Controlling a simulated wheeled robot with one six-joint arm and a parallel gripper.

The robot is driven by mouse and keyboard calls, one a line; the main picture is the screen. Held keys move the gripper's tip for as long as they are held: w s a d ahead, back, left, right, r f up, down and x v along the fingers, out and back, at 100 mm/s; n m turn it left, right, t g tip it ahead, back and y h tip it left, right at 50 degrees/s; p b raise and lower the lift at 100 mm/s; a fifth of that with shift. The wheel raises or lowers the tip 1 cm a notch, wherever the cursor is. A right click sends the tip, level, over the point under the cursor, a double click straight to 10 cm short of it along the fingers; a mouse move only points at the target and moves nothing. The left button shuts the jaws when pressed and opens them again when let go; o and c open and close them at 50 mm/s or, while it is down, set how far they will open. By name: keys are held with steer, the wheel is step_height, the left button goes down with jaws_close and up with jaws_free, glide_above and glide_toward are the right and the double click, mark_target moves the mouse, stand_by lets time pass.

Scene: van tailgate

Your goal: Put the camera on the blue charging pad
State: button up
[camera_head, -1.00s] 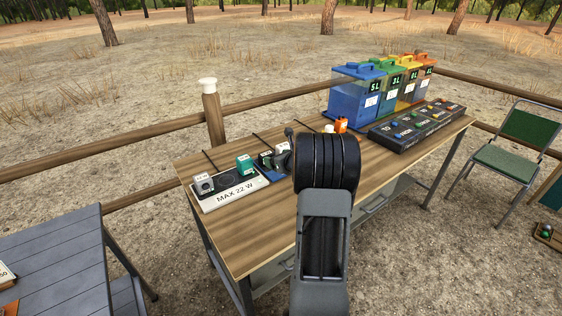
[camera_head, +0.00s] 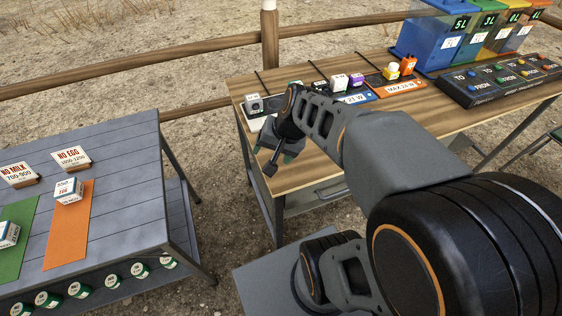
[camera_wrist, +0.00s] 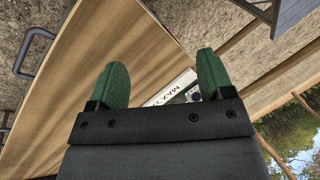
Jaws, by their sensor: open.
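My gripper (camera_head: 279,158) is low by the front left edge of the wooden table. In the wrist view its green fingers (camera_wrist: 163,82) are apart with nothing between them. The blue pad (camera_head: 369,97) lies mid-table, partly behind my arm, with a white block (camera_head: 338,82) and a purple-and-white block (camera_head: 356,80) at its back. A small grey device (camera_head: 254,103) with a dark round front sits at the left end of the white pad (camera_head: 256,124). It may be the camera; I cannot tell for sure. My arm hides much of the white pad.
An orange pad (camera_head: 405,88) lies right of the blue one, with a yellow item (camera_head: 391,72) and an orange item (camera_head: 408,65). A black switch box (camera_head: 490,88) and coloured tanks (camera_head: 428,42) stand farther right. A grey slatted table (camera_head: 120,190) stands at the left.

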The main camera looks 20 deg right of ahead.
steer(key=s+n+h, duration=0.1)
steer(key=s+n, duration=0.1)
steer(key=n, duration=0.1)
steer(key=s+n+h, duration=0.2)
steer(key=n, duration=0.1)
steer(key=shift+s, duration=0.35)
